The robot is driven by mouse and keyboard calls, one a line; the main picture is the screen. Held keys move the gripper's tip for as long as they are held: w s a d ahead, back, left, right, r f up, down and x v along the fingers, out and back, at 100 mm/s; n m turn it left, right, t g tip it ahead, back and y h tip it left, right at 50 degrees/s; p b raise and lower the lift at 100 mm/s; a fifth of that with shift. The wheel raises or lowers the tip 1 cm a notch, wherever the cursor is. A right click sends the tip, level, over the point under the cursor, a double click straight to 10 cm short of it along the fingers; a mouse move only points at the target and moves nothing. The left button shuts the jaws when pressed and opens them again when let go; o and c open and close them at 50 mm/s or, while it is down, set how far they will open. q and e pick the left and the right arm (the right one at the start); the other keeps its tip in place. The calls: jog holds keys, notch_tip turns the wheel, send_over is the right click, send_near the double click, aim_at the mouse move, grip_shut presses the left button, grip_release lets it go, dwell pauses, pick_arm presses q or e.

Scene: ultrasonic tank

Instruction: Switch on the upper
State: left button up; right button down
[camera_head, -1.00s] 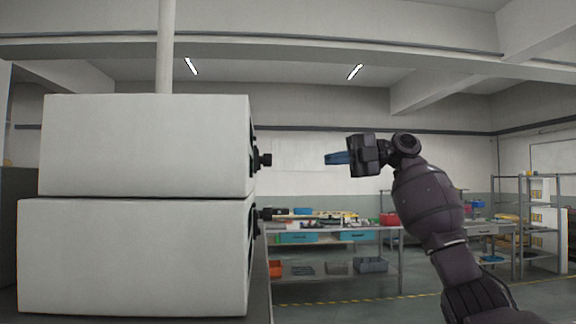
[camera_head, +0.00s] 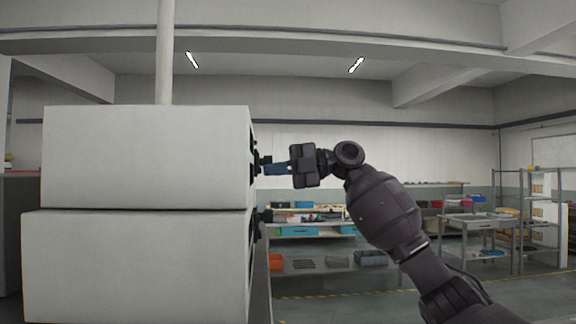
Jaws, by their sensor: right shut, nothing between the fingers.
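Two white boxy units are stacked at the left, seen from the side: the upper unit (camera_head: 146,157) on the lower unit (camera_head: 136,267). Their dark control panels face right and show only edge-on. A black knob (camera_head: 265,160) sticks out from the upper unit's panel, and another knob (camera_head: 265,216) from the lower one. My right gripper (camera_head: 268,169) is shut and empty, its blue fingers pointing left. The fingertips are at the upper knob, slightly below its middle; I cannot tell whether they touch. My left gripper is not in view.
A workbench (camera_head: 312,234) with bins and tools stands in the background. Metal shelving (camera_head: 540,200) and a small table (camera_head: 475,222) stand at the right. A grey pole (camera_head: 165,55) rises behind the units. The space right of the panels is clear apart from my arm.

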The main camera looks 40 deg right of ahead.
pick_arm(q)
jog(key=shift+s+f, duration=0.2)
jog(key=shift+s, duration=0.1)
pick_arm(e)
jog(key=shift+w+a, duration=0.1)
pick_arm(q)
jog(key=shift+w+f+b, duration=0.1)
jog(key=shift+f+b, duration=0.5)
pick_arm(e)
jog(key=shift+w+a+f+t+y, duration=0.1)
jog(key=shift+a+f+t+y, duration=0.05)
jog(key=shift+t+y, duration=0.15)
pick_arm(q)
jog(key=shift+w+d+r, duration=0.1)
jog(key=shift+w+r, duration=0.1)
pick_arm(e)
jog(key=shift+a, duration=0.1)
